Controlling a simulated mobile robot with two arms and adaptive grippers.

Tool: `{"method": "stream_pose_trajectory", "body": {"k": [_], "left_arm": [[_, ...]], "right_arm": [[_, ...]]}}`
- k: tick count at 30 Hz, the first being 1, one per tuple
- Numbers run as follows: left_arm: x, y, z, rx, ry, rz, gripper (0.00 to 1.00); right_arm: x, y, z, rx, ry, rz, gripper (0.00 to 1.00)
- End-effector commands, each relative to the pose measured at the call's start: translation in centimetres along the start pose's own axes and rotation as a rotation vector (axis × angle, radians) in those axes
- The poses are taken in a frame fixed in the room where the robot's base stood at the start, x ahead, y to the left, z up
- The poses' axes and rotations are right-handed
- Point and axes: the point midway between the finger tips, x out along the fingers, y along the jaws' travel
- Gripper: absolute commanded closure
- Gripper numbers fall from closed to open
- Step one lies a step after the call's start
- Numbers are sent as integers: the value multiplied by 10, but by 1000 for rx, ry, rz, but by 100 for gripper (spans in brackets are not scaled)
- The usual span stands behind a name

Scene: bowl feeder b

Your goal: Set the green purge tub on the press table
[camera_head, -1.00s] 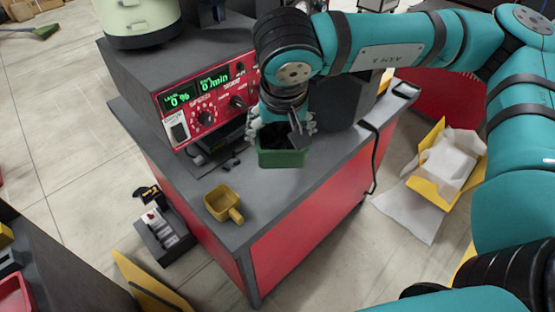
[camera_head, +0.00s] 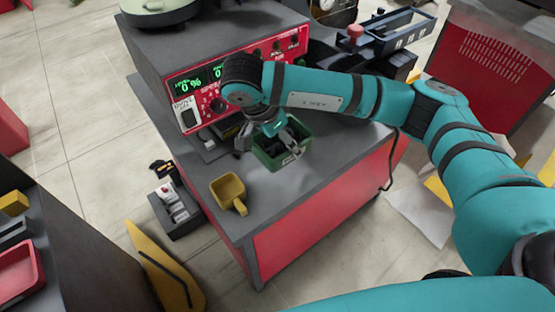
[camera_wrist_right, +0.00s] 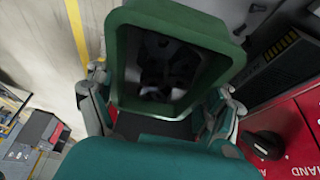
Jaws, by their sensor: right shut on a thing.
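The green purge tub (camera_head: 294,158) is an open box with dark contents. It is at the grey top of the press table (camera_head: 303,183), in front of the red control unit; whether its base touches the top is not clear. My right gripper (camera_head: 270,138) is shut on the tub. The right wrist view shows the tub's green rim (camera_wrist_right: 170,24) between the fingers of the gripper (camera_wrist_right: 158,108). My left gripper is out of view.
A yellow scoop (camera_head: 229,190) lies near the table's left edge. The red control unit (camera_head: 214,107) stands behind the tub. Table top to the tub's front and right is clear. A black box with small items (camera_head: 174,211) is on the floor at left.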

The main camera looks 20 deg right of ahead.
Motion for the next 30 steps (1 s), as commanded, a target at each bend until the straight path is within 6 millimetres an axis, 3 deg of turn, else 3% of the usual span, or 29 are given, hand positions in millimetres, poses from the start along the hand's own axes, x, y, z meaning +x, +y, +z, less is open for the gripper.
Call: {"method": "stream_pose_trajectory", "body": {"k": [9, 16, 22, 30], "left_arm": [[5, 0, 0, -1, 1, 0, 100], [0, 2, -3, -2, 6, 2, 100], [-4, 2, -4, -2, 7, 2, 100], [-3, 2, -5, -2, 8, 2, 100]], "right_arm": [[52, 2, 23, 22, -1, 17, 56], [67, 1, 29, 22, 2, 13, 56], [92, 1, 39, 20, 2, 14, 56], [95, 0, 40, 20, 2, 10, 56]]}}
